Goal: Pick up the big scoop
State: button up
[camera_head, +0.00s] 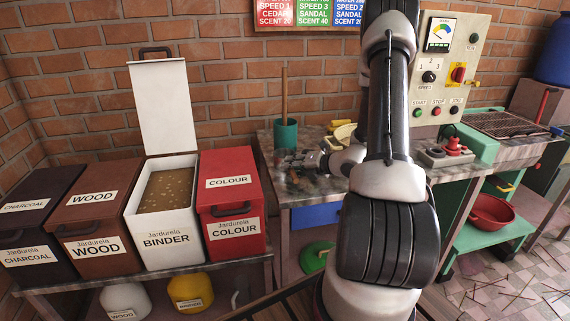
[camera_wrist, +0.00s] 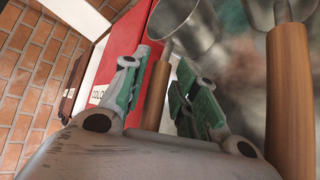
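In the wrist view, two metal scoops with wooden handles show. One scoop (camera_wrist: 157,92) has its handle between my gripper's two green-padded fingers, with its metal bowl above. The other scoop (camera_wrist: 289,95) is at the right edge, outside the fingers, and looks larger there. I cannot tell for sure which is the big one. My gripper (camera_wrist: 160,82) is open, its fingers apart on either side of the first handle; any contact is unclear. In the head view, my gripper (camera_head: 291,161) is low over the worktable, and the scoops are too small to make out.
A green cup with a stick (camera_head: 286,134) stands behind my gripper on the worktable (camera_head: 318,140). A yellow item and a pale bowl (camera_head: 345,132) are partly behind my arm. The red colour bin (camera_head: 229,190) and open binder bin (camera_head: 158,205) stand left.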

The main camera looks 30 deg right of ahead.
jog(key=shift+x, duration=0.9)
grip_shut()
notch_tip(320, 180, up, 10)
